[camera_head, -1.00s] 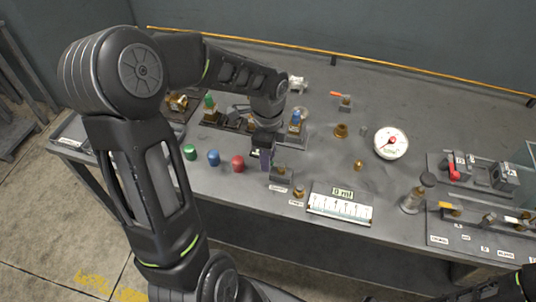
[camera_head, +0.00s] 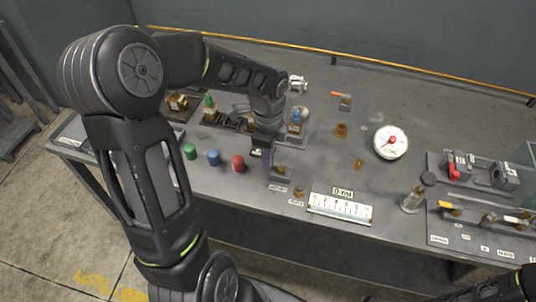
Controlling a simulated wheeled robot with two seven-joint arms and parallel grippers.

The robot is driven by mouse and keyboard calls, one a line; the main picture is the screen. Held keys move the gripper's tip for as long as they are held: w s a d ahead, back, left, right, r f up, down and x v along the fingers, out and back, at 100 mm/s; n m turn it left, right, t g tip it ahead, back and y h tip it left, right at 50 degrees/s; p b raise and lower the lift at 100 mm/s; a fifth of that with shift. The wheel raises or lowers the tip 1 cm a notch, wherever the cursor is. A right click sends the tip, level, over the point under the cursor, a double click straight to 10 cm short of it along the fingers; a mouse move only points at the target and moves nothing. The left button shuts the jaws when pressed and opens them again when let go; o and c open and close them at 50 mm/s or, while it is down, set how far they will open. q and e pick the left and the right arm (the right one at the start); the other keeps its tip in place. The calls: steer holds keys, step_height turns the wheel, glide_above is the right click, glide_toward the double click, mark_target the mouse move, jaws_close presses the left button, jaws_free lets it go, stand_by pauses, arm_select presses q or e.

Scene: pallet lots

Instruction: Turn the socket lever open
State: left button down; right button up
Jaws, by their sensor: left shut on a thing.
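My left gripper (camera_head: 267,156) reaches down over the front middle of the bench. It is shut on a small upright dark piece, apparently the socket lever, at a small grey block (camera_head: 281,173). My wrist and fingers hide most of the lever, so its exact angle cannot be told. A small label lies in front of the block. My right gripper cannot be made out; only a dark part of my body shows at the lower right edge.
Green, blue and red knobs (camera_head: 237,163) stand left of the gripper. A white scale (camera_head: 340,207) lies to the right. A round gauge (camera_head: 391,142), a glass cylinder (camera_head: 413,200) and a red-lever fixture (camera_head: 454,172) stand farther right.

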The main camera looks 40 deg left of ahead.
arm_select(q)
steer(key=shift+n, duration=0.3)
steer(key=n, duration=0.1)
steer(key=n+b, duration=0.1)
steer(key=s+n+b, duration=0.1)
steer(key=shift+d+f, duration=0.1)
steer(key=shift+d, duration=0.15)
steer(key=n, duration=0.2)
steer(key=d+n+b, duration=0.1)
steer(key=s+n+b, duration=0.1)
steer(key=n, duration=0.1)
steer(key=shift+d+n, duration=0.25)
steer(key=shift+n, duration=0.05)
steer(key=n, duration=0.1)
steer(key=d+n+b, duration=0.1)
steer(key=n, duration=0.1)
steer(key=n+b, duration=0.1)
steer(key=shift+s+d, duration=0.2)
steer(key=shift+s, duration=0.05)
steer(key=shift+w+d+n+b, duration=0.1)
steer(key=shift+d+n+b, duration=0.3)
steer(key=shift+n, duration=0.85)
steer(key=shift+w+d+n+b, duration=0.1)
steer(key=shift+d+n+b, duration=0.2)
steer(key=shift+n, duration=0.95)
steer(key=c, duration=1.5)
jaws_free()
steer(key=shift+s, duration=0.1)
steer(key=shift+o, duration=0.2)
